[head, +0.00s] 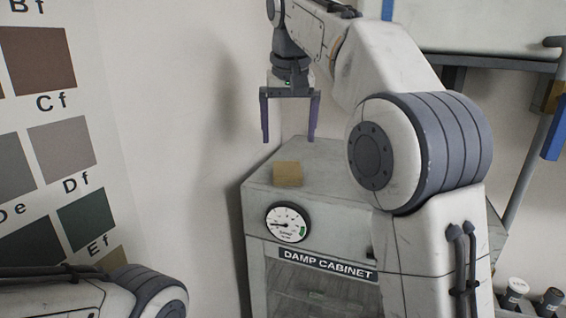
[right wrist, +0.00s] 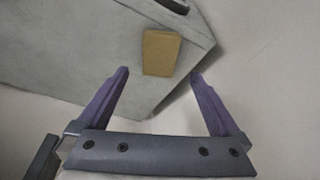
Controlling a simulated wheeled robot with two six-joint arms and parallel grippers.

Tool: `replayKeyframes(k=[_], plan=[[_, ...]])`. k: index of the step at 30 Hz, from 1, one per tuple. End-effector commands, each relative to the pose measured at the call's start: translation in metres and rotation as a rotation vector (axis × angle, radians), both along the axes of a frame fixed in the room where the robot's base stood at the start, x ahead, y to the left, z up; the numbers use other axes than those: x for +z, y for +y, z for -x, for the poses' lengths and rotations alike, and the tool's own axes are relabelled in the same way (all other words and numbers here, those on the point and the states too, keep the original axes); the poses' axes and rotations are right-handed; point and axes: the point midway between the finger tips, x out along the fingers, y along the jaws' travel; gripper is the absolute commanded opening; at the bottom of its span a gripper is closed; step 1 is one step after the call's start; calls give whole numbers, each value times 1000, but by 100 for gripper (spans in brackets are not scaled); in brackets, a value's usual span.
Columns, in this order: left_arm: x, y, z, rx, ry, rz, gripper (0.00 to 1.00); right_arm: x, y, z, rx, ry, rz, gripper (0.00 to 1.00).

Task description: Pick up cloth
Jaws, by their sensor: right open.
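My left gripper is out of view; only part of my left arm shows at the lower left of the head view.
The damp cabinet has a round dial (head: 287,222) on its front. A wall stands close behind and left of it. A color chart (head: 60,140) fills the left side. Small containers (head: 515,291) stand at the lower right. The cabinet top around the cloth looks clear.

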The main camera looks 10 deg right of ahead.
Motion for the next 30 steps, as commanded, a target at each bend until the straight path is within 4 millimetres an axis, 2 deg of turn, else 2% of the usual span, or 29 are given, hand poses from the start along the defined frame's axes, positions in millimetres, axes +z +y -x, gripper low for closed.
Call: replayKeyframes(k=[2, 9, 13, 17, 24, 30], plan=[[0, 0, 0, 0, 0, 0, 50, 0, -4, -4, -15, -4, 1, 100], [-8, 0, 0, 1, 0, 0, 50, -33, -3, -15, -11, -4, 0, 100], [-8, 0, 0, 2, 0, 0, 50, -44, -3, -18, -10, -5, 1, 100], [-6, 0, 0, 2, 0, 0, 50, -53, -3, -22, -11, -4, 0, 100], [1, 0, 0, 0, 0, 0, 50, -85, -6, -33, -13, -5, 0, 100], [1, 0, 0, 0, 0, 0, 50, -94, -8, -36, -14, -8, -1, 100]])
